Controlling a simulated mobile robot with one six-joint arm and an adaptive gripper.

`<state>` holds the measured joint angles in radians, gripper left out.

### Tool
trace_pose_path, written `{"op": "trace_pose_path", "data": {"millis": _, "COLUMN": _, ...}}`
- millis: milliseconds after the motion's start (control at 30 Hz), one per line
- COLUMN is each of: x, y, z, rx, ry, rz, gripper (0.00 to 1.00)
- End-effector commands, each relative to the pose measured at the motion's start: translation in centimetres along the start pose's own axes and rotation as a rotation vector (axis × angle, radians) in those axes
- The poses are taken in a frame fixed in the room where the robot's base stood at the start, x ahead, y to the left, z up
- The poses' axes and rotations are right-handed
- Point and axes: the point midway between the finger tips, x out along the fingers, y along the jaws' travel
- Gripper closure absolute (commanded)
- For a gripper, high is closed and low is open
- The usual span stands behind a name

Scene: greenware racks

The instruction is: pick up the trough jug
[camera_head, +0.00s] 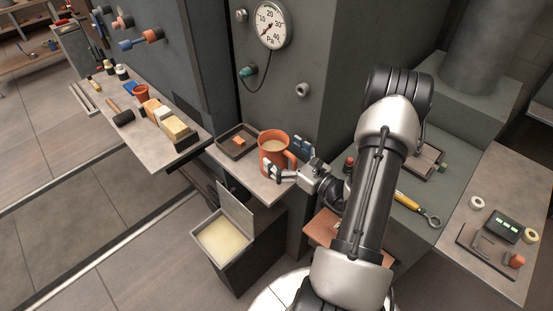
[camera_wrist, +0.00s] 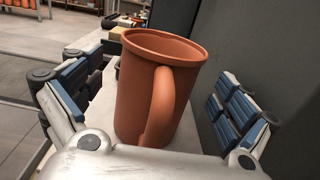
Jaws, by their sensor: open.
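The trough jug looks to be the terracotta jug (camera_head: 272,151), which stands upright on a small grey shelf (camera_head: 262,187) beside the dark column. My gripper (camera_head: 289,158) is open at the jug's handle side. In the wrist view its blue-padded fingers stand left and right of the jug, with visible gaps on both sides.
A dark tray (camera_head: 222,148) with a small orange block (camera_head: 239,141) sits left of the jug. The dark column wall (camera_head: 300,60) with a pressure gauge (camera_head: 271,25) rises behind. An open bin (camera_head: 222,238) stands below. A longer shelf (camera_head: 150,143) with tools lies left.

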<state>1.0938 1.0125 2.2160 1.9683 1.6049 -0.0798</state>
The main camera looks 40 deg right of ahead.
Motion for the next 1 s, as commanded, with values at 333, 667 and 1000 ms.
{"op": "trace_pose_path", "data": {"millis": 333, "x": 2.5, "y": 0.1, "z": -0.1, "rx": -0.001, "ry": 0.001, "rz": 0.000, "gripper": 0.04}}
{"op": "trace_pose_path", "data": {"millis": 667, "x": 2.5, "y": 0.1, "z": -0.1, "rx": 0.000, "ry": 0.001, "rz": 0.000, "gripper": 0.18}}
{"op": "trace_pose_path", "data": {"millis": 1000, "x": 2.5, "y": 0.1, "z": -0.1, "rx": 0.000, "ry": 0.001, "rz": 0.000, "gripper": 0.41}}
